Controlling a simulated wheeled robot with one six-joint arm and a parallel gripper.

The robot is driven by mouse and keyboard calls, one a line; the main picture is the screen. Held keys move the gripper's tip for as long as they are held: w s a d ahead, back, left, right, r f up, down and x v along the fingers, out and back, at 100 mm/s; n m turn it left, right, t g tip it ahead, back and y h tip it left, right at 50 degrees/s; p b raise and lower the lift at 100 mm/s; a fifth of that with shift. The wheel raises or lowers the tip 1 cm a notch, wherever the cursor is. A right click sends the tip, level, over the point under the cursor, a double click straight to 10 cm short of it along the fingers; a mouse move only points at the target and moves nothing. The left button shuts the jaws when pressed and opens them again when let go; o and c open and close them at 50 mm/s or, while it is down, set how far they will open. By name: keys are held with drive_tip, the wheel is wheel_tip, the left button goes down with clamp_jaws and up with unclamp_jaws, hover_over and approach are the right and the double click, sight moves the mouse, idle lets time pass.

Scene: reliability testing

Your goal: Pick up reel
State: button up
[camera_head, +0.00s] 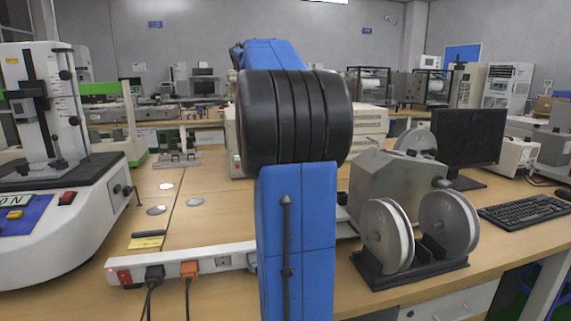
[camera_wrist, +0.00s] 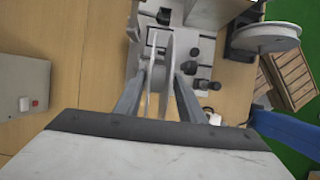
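In the wrist view, the two blue-grey fingers of my gripper (camera_wrist: 159,80) stand apart, one on each side of a pale reel (camera_wrist: 168,50). The reel is seen nearly edge-on, and its near part reaches back between the fingers. I cannot tell whether either finger touches it. In the head view, my blue and black arm fills the middle and hides the gripper. Two grey reels (camera_head: 388,237) stand upright side by side on a black stand at the right. Another reel (camera_head: 415,140) shows farther back, beside the monitor.
A grey machine (camera_head: 395,185) stands behind the reel stand. A monitor (camera_head: 470,137) and keyboard (camera_head: 527,211) are at the right. A white power strip (camera_head: 222,262) lies along the front, and a large white tester (camera_head: 50,225) is at the left. Left of my arm, the table has some bare room.

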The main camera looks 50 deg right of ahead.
drive_tip(key=shift+x, duration=1.65)
drive_tip(key=shift+w, duration=0.1)
clamp_jaws()
wheel_tip(320, 180, up, 18)
drive_tip(key=shift+f, duration=0.1)
drive_tip(key=shift+f, duration=6.65)
